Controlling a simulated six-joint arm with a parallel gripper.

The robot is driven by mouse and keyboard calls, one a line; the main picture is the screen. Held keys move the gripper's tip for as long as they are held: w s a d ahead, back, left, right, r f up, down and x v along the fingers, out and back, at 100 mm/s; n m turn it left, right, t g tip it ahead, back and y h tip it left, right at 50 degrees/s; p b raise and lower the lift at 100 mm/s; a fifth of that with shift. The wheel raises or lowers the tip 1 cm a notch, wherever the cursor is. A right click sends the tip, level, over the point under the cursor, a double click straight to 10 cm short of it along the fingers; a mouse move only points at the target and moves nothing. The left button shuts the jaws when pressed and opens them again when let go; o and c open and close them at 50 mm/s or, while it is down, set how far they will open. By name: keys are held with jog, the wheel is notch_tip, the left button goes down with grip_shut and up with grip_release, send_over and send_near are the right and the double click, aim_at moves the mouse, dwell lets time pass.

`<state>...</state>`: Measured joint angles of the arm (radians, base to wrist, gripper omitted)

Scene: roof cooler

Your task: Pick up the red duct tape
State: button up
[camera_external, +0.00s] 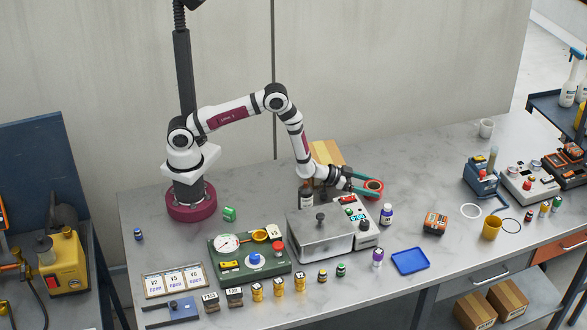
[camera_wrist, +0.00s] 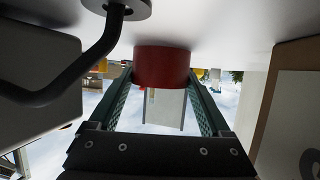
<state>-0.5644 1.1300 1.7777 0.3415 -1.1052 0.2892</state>
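The red duct tape (camera_external: 373,186) is a red roll lying on the grey table beyond the metal box. In the wrist view the red duct tape (camera_wrist: 161,66) is straight ahead, against the pale tabletop, which fills the top of that picture. My gripper (camera_external: 368,186) is low over the table, with its green fingers spread on either side of the roll. In the wrist view my gripper (camera_wrist: 160,78) has one finger at each edge of the tape. The fingertips are very close to it; I cannot tell whether they touch.
A dark bottle (camera_external: 306,194) and a cardboard box (camera_external: 326,152) are close to the left. The table behind is clear.

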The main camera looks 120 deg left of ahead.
jog(key=c, duration=0.8)
jog(key=shift+o, duration=0.2)
jog(key=shift+r, duration=0.15)
